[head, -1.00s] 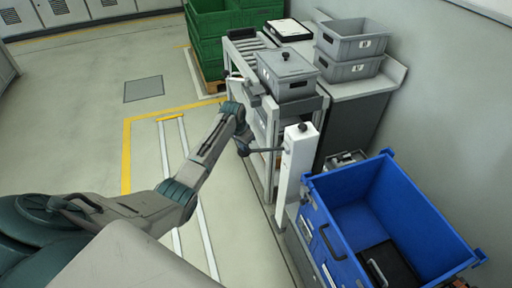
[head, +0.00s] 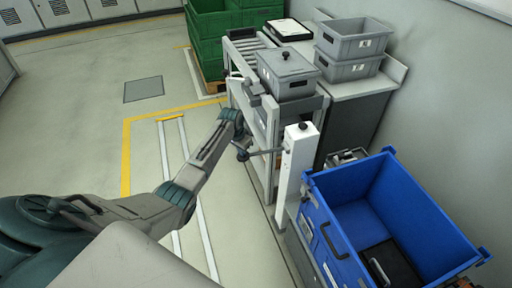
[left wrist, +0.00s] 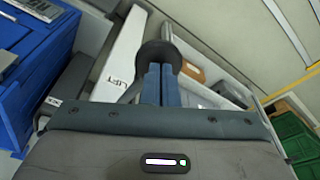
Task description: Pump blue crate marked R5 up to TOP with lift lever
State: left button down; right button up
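The blue crate (head: 335,180) stands at the right in the head view, beside a white lift post (head: 294,165). It also shows at the left edge of the left wrist view (left wrist: 30,75); I cannot read R5 on it. The lift lever (head: 265,152) is a dark rod reaching left from the post to a dark round knob. My left gripper (head: 241,148) is at that knob. In the left wrist view its blue fingers (left wrist: 160,83) are close together against the black knob (left wrist: 160,54), shut on the lever's end. The post (left wrist: 122,62) reads LIFT. No TOP mark is readable. My right gripper is out of view.
A black case (head: 388,266) lies inside the crate. A lidded grey bin (head: 287,68) sits on a roller stand behind the post. Grey bins (head: 350,42) stand on a bench (head: 362,88). Green crates (head: 208,48) are farther back. The floor left of the lever is clear.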

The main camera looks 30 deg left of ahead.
aim_at(241, 158)
pick_arm(q)
jog(key=shift+s+f, duration=0.1)
jog(key=shift+f, duration=0.25)
jog(key=shift+a+f+b, duration=0.1)
jog(key=shift+f+b, duration=0.25)
jog(key=shift+f, duration=0.4)
jog(key=shift+s, duration=0.1)
jog(key=shift+f, duration=0.1)
jog(key=shift+f+b, duration=0.4)
jog(key=shift+f, duration=0.4)
